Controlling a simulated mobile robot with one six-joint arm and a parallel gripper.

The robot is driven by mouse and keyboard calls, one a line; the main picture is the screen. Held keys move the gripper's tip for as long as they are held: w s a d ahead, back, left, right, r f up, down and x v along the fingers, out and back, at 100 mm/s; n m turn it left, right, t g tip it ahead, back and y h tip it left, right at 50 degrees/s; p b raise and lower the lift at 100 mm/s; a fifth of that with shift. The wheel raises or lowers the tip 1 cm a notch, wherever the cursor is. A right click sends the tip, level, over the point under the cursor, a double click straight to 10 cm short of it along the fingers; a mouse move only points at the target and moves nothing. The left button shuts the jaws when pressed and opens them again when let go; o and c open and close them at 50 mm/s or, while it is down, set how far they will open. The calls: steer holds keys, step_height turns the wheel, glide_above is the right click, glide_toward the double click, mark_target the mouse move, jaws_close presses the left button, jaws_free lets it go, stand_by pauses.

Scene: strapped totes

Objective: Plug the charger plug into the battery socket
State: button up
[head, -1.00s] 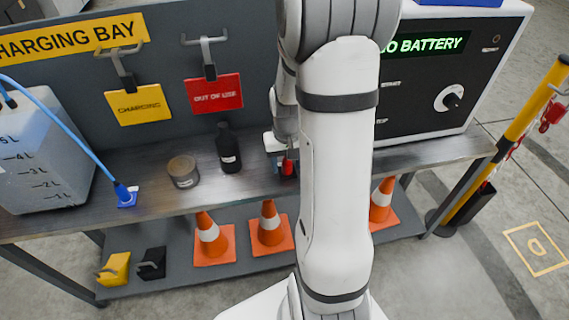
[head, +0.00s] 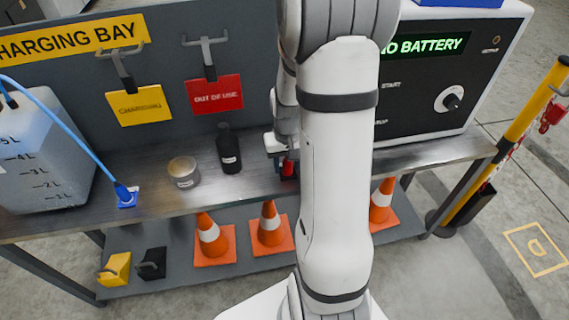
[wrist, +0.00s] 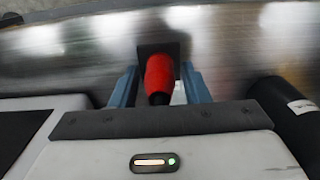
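A red plug-like handle (wrist: 159,76) stands on a dark square base (wrist: 176,48) on the bench; I take it for the charger plug. It also shows in the head view (head: 288,168), beside my arm. My gripper (wrist: 160,82) is around the red handle, one blue finger on each side. A narrow gap shows between the handle and each finger, so the gripper looks open. The lower end of the handle is hidden by the gripper body. I cannot make out a battery socket in either view.
A charger cabinet (head: 425,85) reading "NO BATTERY" stands at right. A water tank (head: 45,155) with a blue hose is at far left. Orange cones (head: 270,230) stand below.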

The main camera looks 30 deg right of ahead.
jaws_close()
steer(key=shift+r, duration=0.15)
steer(key=shift+r+p, duration=2.45)
steer(key=shift+r, duration=0.45)
steer(key=shift+r+p, duration=2.35)
steer(key=shift+r, duration=0.65)
